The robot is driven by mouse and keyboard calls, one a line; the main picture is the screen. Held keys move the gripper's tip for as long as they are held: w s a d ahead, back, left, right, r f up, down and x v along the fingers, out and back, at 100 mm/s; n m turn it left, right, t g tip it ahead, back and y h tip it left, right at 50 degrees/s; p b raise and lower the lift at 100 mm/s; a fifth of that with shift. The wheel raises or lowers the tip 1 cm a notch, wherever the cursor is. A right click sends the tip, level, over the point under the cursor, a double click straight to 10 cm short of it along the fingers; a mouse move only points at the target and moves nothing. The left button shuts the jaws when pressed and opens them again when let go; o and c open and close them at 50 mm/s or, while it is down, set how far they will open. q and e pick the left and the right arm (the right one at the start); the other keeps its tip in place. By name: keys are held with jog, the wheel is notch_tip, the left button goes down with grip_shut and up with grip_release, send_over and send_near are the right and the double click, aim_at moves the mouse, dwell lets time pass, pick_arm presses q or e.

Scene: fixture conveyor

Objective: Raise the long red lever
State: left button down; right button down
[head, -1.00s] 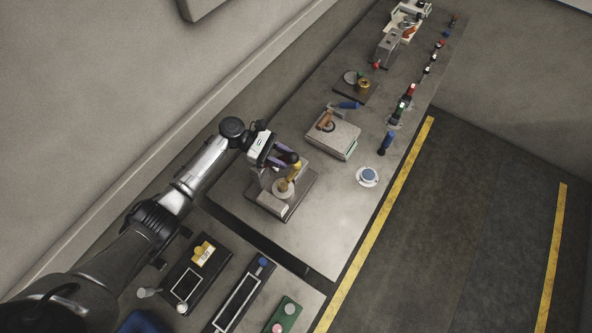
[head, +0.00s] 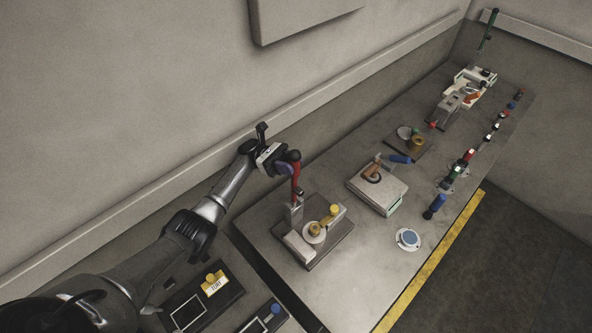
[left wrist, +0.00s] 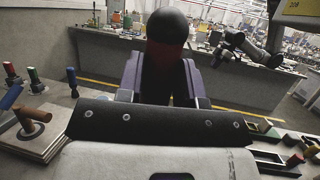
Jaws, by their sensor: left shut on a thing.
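The long red lever (head: 296,184) stands close to upright on a dark base plate (head: 343,238) in the head view. My left gripper (head: 291,158) is shut on its upper end. In the left wrist view, the lever's black ball knob (left wrist: 168,24) and dark red shaft (left wrist: 164,56) sit between the purple fingers of my left gripper (left wrist: 165,80). The lower shaft is hidden there. A yellow knob (head: 334,210) and a brass-coloured part (head: 315,230) are on the same fixture. My right gripper is not in view.
Right of the lever is a pale box (head: 390,199) with a brown handle (head: 372,173). A round white-and-blue button (head: 408,237) and a blue handle (head: 435,206) stand near the table edge. A yellow tag block (head: 214,284) lies on the nearer table. The wall is behind my arm.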

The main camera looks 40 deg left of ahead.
pick_arm(q)
jog(key=shift+a, duration=0.15)
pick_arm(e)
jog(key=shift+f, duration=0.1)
pick_arm(q)
jog(key=c, duration=0.8)
grip_release()
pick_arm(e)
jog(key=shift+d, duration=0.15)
